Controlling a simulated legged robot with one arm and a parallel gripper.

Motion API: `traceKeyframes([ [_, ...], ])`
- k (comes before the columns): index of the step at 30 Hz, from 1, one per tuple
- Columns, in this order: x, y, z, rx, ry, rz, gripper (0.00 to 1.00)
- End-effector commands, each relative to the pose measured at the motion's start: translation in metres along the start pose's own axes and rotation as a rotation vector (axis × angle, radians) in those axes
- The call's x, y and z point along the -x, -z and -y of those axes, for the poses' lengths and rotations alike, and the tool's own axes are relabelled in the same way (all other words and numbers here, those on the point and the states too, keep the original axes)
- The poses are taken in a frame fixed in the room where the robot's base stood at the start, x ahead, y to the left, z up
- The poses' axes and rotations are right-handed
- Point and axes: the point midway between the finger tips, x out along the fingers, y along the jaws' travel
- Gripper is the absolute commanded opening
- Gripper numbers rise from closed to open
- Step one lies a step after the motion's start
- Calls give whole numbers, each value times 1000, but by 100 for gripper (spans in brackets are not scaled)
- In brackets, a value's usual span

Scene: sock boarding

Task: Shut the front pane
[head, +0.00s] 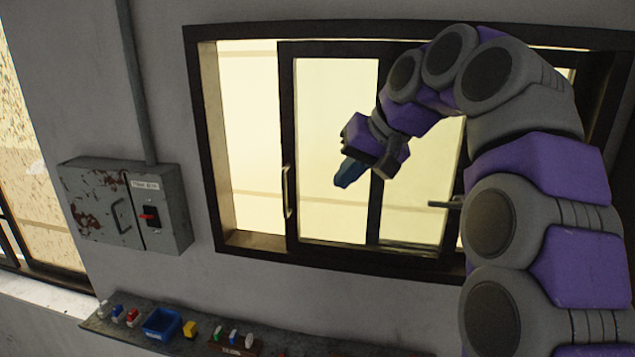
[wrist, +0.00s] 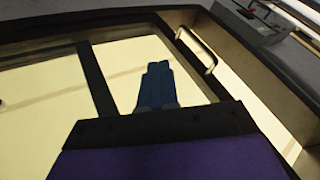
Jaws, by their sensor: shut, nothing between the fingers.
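The front pane (head: 335,100) is a sliding glass pane in a dark frame, part of a wide window. A bright uncovered gap lies between its left edge and the window frame's left side, so it stands open. Its pale upright handle (head: 288,190) is on the left stile; the handle also shows in the wrist view (wrist: 197,50). My gripper (head: 346,178) is in front of the glass, to the right of the handle and apart from it. Its blue fingers (wrist: 157,68) are together and empty. My arm hides the window's right part.
The dark window frame (head: 208,130) surrounds the panes. A grey electrical box (head: 100,200) with a red switch is on the wall at left. Below, a shelf (head: 215,328) holds a blue bin (head: 163,324), a yellow block (head: 190,329) and several small coloured items.

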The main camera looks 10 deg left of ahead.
Motion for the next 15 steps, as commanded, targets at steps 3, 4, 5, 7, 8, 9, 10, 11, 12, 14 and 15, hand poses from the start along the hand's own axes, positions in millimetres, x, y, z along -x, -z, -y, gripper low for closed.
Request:
traceKeyframes([
  [3,-10,0,-1,0,1,3,0],
  [4,-14,0,-1,-1,1,3,0],
  [5,-18,0,-1,-1,1,4,0],
  [7,-28,0,-2,0,0,8,0],
  [8,-33,0,-1,0,0,8,0],
  [9,-39,1,-1,0,0,6,0],
  [10,-43,1,-1,0,-1,5,0],
  [11,-48,0,-1,-1,-1,7,0],
  [12,-55,-1,-1,-1,-2,10,0],
  [14,-65,0,-1,-1,-2,5,0],
  [15,-72,0,-1,-1,-2,5,0],
])
